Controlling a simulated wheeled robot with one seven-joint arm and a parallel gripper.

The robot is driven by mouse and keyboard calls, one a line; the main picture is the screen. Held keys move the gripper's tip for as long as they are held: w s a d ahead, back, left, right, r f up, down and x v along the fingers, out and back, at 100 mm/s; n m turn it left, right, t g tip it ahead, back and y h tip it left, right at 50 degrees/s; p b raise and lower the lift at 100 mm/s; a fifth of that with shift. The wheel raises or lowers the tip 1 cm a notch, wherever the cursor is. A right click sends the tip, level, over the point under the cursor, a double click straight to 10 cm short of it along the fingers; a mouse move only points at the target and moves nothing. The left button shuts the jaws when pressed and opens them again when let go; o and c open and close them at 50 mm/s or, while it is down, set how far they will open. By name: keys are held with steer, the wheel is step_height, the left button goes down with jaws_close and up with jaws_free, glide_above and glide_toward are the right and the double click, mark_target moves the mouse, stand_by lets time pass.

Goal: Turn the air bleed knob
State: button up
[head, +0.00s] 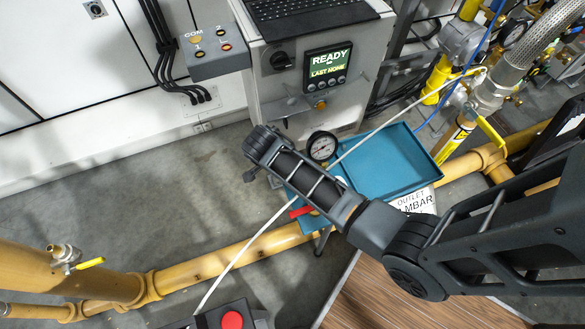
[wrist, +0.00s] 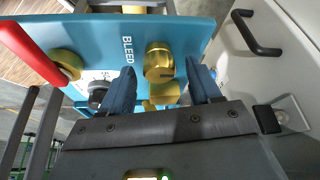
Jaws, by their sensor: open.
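The brass air bleed knob (wrist: 158,62) stands on a teal panel (wrist: 95,38) beside the printed word BLEED in the wrist view. My gripper (wrist: 161,70) is open, with one blue-grey finger on each side of the knob. A gap shows between the knob and each finger, so neither appears to touch it.
A red lever (wrist: 30,52) and another brass fitting (wrist: 66,64) sit left of the knob. A pressure gauge (head: 321,146) stands by the case. The yellow pipe (head: 215,262) runs along the floor, and a control cabinet (head: 310,70) stands behind.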

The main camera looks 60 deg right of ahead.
steer(key=c, duration=1)
steer(key=shift+c, duration=0.2)
steer(key=shift+n, duration=0.3)
steer(key=n+p, duration=0.1)
steer(key=n+t+p, duration=0.1)
steer(key=shift+s+a+r+n, duration=0.1)
steer(key=shift+s+r+n, duration=0.1)
steer(key=shift+n, duration=0.1)
steer(key=n+t+p, duration=0.1)
steer(key=n, duration=0.1)
steer(key=n+p, duration=0.1)
steer(key=n, duration=0.1)
steer(key=shift+s+f+n+t+p, duration=0.1)
steer(key=shift+n+t+p, duration=0.2)
steer(key=shift+t+p, duration=0.1)
steer(key=n+p, duration=0.1)
steer(key=n, duration=0.1)
steer(key=n+t+y+p, duration=0.1)
steer(key=n, duration=0.1)
steer(key=shift+s+t, duration=0.1)
steer(key=shift+t, duration=0.2)
steer(key=shift+d+n+t+y+p, duration=0.1)
steer(key=shift+n+t+y+p, duration=0.25)
steer(key=shift+n, duration=0.75)
steer(key=shift+d+n+t+y+p, duration=0.1)
steer(key=shift+n+y+p, duration=0.3)
steer(key=shift+n, duration=0.7)
steer(key=shift+f, duration=0.1)
